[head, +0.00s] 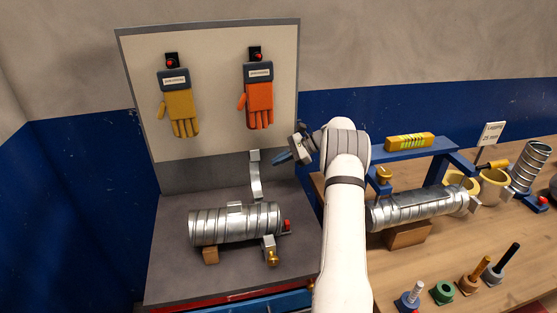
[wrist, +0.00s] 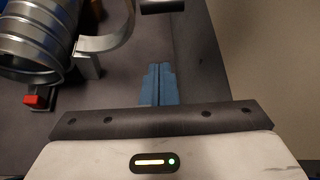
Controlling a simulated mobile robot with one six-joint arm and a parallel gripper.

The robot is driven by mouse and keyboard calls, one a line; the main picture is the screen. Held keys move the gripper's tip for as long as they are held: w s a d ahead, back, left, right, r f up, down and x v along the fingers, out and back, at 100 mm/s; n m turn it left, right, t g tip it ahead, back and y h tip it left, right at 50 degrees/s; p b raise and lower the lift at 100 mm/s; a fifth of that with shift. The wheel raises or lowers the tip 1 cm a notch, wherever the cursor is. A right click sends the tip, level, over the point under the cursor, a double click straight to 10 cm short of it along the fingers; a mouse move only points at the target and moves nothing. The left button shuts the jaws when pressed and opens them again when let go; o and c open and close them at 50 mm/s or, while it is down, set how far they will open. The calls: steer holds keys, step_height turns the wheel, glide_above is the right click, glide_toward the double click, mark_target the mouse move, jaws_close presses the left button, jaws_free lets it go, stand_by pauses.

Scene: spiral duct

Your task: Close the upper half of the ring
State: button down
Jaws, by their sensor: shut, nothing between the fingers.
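The upper half of the ring (head: 256,178) is a curved grey metal band. It stands raised above the right end of the ribbed spiral duct (head: 235,223), with a small block at its top. A block with a brass knob (head: 271,252) sits low at that duct end. In the wrist view, the curved band (wrist: 118,42) is at upper centre-left, beside the duct (wrist: 35,45). My gripper (head: 280,159) has blue fingers, shut and empty, just right of the raised band's top. The shut fingers show in the wrist view (wrist: 157,80), apart from the band.
A backboard (head: 210,120) with two hanging gloves stands behind the duct. A red-tipped part (head: 287,225) is at the duct's right end. On the right bench are a second duct (head: 420,207), a blue stand (head: 410,150) and several pegs. The grey tabletop (head: 175,275) is bare at front left.

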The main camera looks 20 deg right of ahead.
steer(key=w+a, duration=0.1)
steer(key=a, duration=0.5)
steer(key=shift+w+a+r, duration=0.15)
steer(key=shift+a+r, duration=0.05)
steer(key=shift+a, duration=0.1)
steer(key=shift+a, duration=0.1)
